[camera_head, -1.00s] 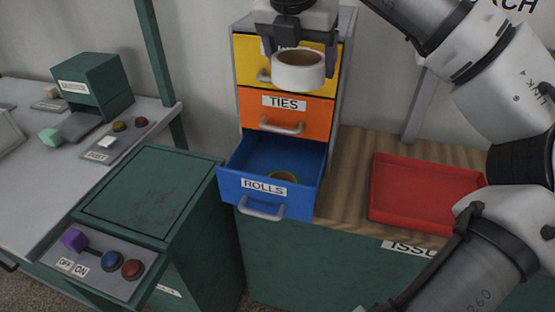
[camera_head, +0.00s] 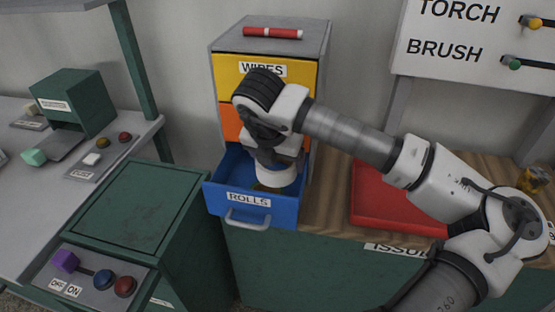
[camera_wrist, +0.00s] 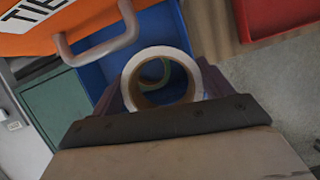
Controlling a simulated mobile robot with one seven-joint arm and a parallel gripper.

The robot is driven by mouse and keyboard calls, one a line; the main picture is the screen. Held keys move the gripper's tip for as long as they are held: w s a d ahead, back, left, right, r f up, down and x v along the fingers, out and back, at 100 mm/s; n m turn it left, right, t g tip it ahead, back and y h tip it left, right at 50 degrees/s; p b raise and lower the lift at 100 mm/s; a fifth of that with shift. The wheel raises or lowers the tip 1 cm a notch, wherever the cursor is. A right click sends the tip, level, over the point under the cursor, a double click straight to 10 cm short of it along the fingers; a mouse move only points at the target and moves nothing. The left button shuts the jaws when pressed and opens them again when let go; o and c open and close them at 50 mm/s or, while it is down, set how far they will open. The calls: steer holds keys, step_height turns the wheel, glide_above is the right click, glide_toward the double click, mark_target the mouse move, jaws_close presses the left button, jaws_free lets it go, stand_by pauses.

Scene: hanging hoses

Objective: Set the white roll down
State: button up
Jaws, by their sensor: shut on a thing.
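The white roll (camera_head: 277,176) is held in my gripper (camera_head: 275,168), just above or at the opening of the blue drawer labelled ROLLS (camera_head: 247,208). In the wrist view the roll (camera_wrist: 188,62) sits between the two fingers (camera_wrist: 160,92), seen end-on with its brown inner core. Through its hole a greenish ring (camera_wrist: 152,72) shows below, inside the drawer. I cannot tell whether the roll touches the drawer's floor.
The orange drawer's handle (camera_wrist: 105,45) is close above the drawer in the wrist view. A yellow WIPES drawer (camera_head: 262,70) is higher up, with a red cylinder (camera_head: 272,33) on the cabinet top. A red tray (camera_head: 395,205) lies to the right on the wooden counter.

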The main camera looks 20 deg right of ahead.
steer(key=shift+f, duration=0.75)
steer(key=shift+f+b, duration=0.4)
steer(key=shift+b, duration=0.3)
steer(key=o, duration=1)
steer(key=shift+r, duration=0.15)
steer(key=shift+r+p, duration=0.55)
steer(key=shift+p, duration=0.55)
steer(key=b+v, duration=0.3)
steer(key=v, duration=0.8)
steer(key=shift+s+a+r, duration=0.15)
steer(key=shift+s, duration=0.05)
